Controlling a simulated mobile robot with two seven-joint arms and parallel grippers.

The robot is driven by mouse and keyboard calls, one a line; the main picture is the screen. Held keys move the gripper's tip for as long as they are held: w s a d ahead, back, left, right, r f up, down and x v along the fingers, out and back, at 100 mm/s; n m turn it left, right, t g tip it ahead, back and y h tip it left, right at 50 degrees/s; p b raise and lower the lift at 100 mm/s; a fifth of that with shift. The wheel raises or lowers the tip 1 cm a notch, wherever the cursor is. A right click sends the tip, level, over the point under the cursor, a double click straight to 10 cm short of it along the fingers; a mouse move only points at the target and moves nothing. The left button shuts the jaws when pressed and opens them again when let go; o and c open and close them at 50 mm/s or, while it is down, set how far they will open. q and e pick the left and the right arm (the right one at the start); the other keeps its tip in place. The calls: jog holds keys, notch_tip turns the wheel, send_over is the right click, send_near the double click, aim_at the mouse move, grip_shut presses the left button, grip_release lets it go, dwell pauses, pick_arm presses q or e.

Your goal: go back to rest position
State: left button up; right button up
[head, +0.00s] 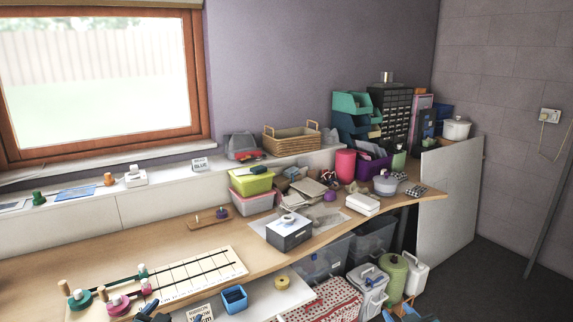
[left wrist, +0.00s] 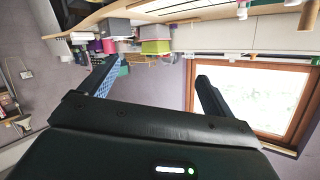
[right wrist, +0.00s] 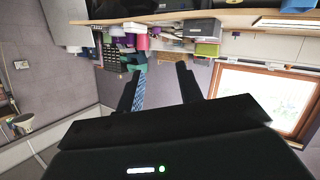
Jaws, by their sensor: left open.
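My left gripper shows in the left wrist view (left wrist: 157,72) with its two fingers wide apart and nothing between them. My right gripper shows in the right wrist view (right wrist: 158,72) with its fingers apart and empty. Both wrist views are upside down, with the window and workbench beyond the fingers. In the head view, only small dark and blue tips show at the bottom edge, which look like my left gripper (head: 150,312) and my right gripper (head: 404,311). Neither touches anything that I can make out.
A long wooden workbench (head: 190,240) runs along the wall, with a white striped board (head: 195,272), a grey box (head: 289,236), and green (head: 251,184) and pink (head: 252,203) baskets. Bins and a green canister (head: 393,275) stand below at the right. The dark floor (head: 500,285) at far right is clear.

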pick_arm(q)
jog(key=s+d+f+g+h, duration=0.1)
jog(key=s+d+f, duration=0.2)
jog(key=s, duration=0.6)
jog(key=s+d+f+g, duration=0.1)
jog(key=s+d+f, duration=0.2)
jog(key=s, duration=0.6)
jog(key=s+d+f+g+h, duration=0.1)
jog(key=s+d+f+g, duration=0.1)
jog(key=s+d, duration=0.3)
jog(key=s+f, duration=0.1)
jog(key=s, duration=0.3)
jog(key=shift+d+f+n+h, duration=0.15)
jog(key=shift+d+n+h, duration=0.15)
jog(key=shift+n, duration=0.1)
pick_arm(e)
jog(key=s+a+f+g+y, duration=0.1)
jog(key=s+a+f, duration=0.2)
jog(key=s, duration=0.6)
jog(key=s+a+f+g, duration=0.1)
jog(key=s+a+f, duration=0.2)
jog(key=s, duration=0.6)
jog(key=s+a+f+g+y, duration=0.1)
jog(key=s+a+f+g, duration=0.1)
jog(key=s+a, duration=0.3)
jog(key=s+f, duration=0.1)
jog(key=s, duration=0.3)
jog(key=shift+a+f+m+y, duration=0.15)
jog(key=shift+a+m+y, duration=0.15)
jog(key=shift+m, duration=0.1)
